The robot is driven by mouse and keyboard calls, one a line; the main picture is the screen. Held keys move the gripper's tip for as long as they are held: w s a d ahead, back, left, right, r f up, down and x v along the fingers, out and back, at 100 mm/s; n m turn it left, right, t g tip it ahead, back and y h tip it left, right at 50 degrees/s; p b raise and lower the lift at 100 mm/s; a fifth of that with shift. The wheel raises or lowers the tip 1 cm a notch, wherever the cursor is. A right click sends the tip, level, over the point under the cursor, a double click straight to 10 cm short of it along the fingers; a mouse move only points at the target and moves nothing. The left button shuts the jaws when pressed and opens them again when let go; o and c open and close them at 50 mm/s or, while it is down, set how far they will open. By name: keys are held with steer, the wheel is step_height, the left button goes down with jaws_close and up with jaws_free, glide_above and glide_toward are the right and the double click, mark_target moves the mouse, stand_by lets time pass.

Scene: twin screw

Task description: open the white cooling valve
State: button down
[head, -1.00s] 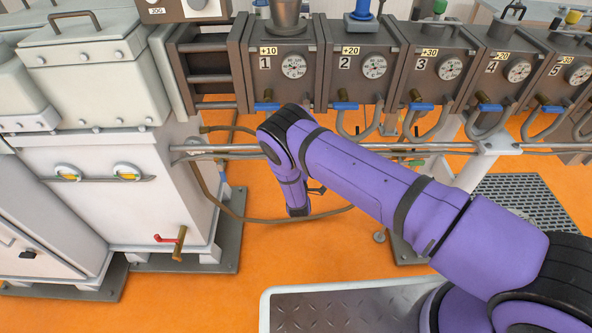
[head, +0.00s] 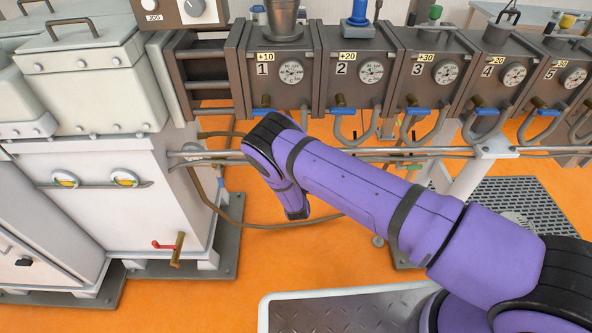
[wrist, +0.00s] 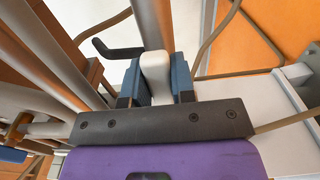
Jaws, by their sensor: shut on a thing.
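The white cooling valve shows in the wrist view as a rounded white handle (wrist: 156,68) standing between two blue finger pads. My gripper (wrist: 158,80) is shut on this handle, with one pad on each side of it. The handle's lower part is hidden between the fingers. In the head view my purple arm reaches to the left below the numbered boxes, and I cannot make out the fingers or the white handle there.
A black lever (wrist: 117,50) lies just left of the fingers, close to grey pipes (wrist: 55,50). Blue-handled taps (head: 342,112) hang under the numbered boxes (head: 360,70). A white tank (head: 110,205) with a red-handled tap (head: 165,246) stands at left. Orange floor is open below.

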steer(key=c, duration=1)
jaws_free()
steer(key=shift+o, duration=0.2)
steer(key=s, duration=1)
steer(key=shift+s+a, duration=0.2)
steer(key=shift+s, duration=0.2)
